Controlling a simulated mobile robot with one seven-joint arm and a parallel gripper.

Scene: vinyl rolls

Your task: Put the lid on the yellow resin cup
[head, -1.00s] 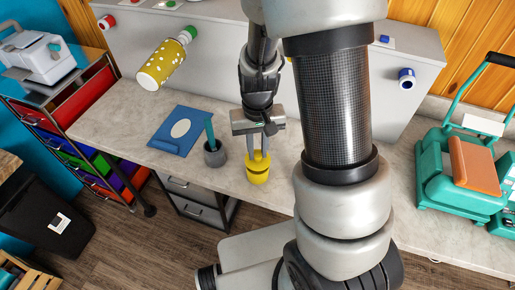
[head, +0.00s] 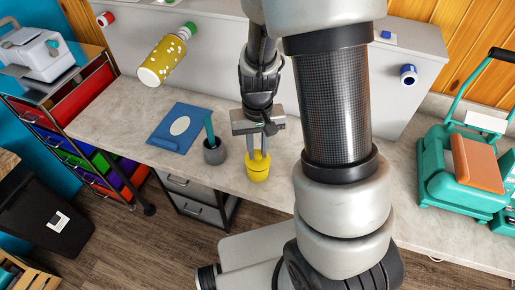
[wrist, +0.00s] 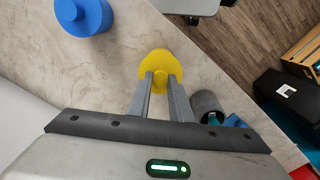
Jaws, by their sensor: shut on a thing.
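The yellow resin cup (head: 257,175) stands upright on the counter in the head view, near its front edge. My gripper (head: 258,153) is directly above it, pointing down. Its two fingers are shut on the knob of the yellow lid (head: 257,162). The lid is on or just over the cup's rim; no clear gap shows between them. In the wrist view my gripper (wrist: 160,82) holds the knob, and the round yellow lid (wrist: 157,57) spreads beyond the fingertips, hiding most of the cup.
A grey pot (head: 214,155) with a teal tool stands just left of the cup. A blue pad (head: 180,130) lies farther left. The wrist view shows a blue round container (wrist: 84,15). A teal machine (head: 463,165) stands at the right. The counter's front edge is close.

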